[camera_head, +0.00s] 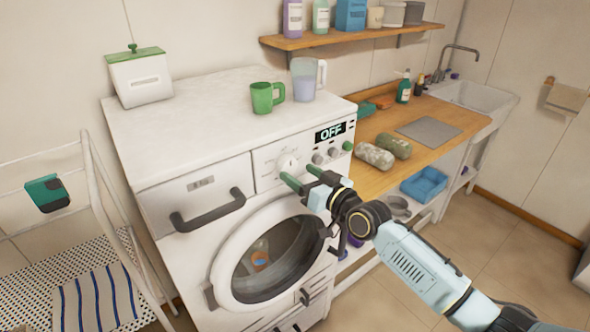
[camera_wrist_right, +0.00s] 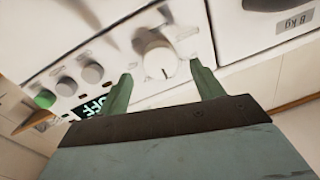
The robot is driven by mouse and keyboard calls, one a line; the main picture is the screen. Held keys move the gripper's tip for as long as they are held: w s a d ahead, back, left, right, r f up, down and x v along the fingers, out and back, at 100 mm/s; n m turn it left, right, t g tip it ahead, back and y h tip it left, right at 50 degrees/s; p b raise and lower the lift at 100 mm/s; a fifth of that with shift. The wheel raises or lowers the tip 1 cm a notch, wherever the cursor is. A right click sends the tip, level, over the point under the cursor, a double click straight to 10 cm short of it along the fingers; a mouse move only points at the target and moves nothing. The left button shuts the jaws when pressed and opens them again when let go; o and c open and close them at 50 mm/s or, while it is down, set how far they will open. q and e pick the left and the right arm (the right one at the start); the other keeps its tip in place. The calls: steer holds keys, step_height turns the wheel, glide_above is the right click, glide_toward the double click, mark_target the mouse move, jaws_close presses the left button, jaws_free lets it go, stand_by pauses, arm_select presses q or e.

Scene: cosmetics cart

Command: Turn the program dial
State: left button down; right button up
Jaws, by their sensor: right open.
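The program dial (camera_head: 288,161) is a white round knob on the washing machine's front panel. In the right wrist view the dial (camera_wrist_right: 158,62) lies ahead of my right gripper, between the lines of its two green fingers. My right gripper (camera_head: 299,176) is open, with its fingertips close to the dial at the lower right in the head view. Whether the fingers touch the dial cannot be told. The display (camera_head: 331,132) reads OFF. The washing machine (camera_head: 190,137) has its round door (camera_head: 268,262) in front. My left gripper is not in view.
Small grey knobs (camera_head: 318,158) and a green button (camera_head: 348,145) sit right of the dial. The drawer handle (camera_head: 208,211) sticks out at left. A green mug (camera_head: 264,97) and a clear jug (camera_head: 305,80) stand on top. A drying rack (camera_head: 97,190) stands at left.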

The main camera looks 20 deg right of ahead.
mark_target(288, 165)
steer(key=shift+x, duration=1.5)
steer(key=c, duration=1)
steer(key=shift+m, duration=0.3)
